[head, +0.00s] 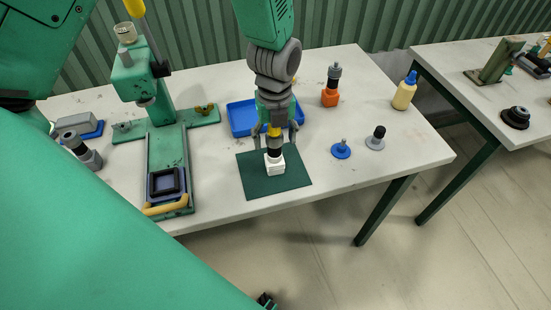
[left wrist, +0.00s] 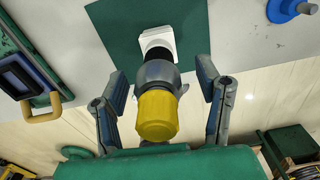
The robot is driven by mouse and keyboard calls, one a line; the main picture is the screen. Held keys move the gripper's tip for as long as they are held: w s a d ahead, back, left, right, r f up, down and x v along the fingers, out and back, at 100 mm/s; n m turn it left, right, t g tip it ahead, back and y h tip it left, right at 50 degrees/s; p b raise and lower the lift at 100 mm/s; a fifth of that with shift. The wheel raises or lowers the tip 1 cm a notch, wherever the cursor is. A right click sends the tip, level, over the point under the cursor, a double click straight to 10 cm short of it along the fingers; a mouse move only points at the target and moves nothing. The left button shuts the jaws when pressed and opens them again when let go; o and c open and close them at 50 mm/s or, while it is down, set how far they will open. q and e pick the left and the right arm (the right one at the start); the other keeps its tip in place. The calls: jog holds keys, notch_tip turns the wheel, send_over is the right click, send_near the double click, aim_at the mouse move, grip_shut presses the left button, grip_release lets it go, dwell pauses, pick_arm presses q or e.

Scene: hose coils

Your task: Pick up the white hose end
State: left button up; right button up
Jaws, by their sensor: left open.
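A hose end with a white square base (head: 275,168) stands upright on a dark green mat (head: 293,183). It has a dark grey body and a yellow top. In the left wrist view the white base (left wrist: 158,39), grey body and yellow top (left wrist: 157,115) show between the fingers. My left gripper (head: 274,136) is open above the mat, coming down from above, with one finger on each side of the hose end. In the left wrist view my left gripper (left wrist: 163,85) shows gaps between both fingers and the piece. My right gripper is not seen.
A blue tray (head: 240,118) sits just behind the gripper. A green press (head: 148,90) stands at left. An orange-based piece (head: 330,97), a blue-based piece (head: 341,151), a grey-based piece (head: 375,143) and a yellow bottle (head: 404,94) stand at right. The table front is mostly clear.

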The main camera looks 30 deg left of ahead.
pick_arm(q)
jog(key=shift+s, duration=0.15)
jog(key=c, duration=0.4)
grip_shut()
jog(key=shift+r, duration=0.1)
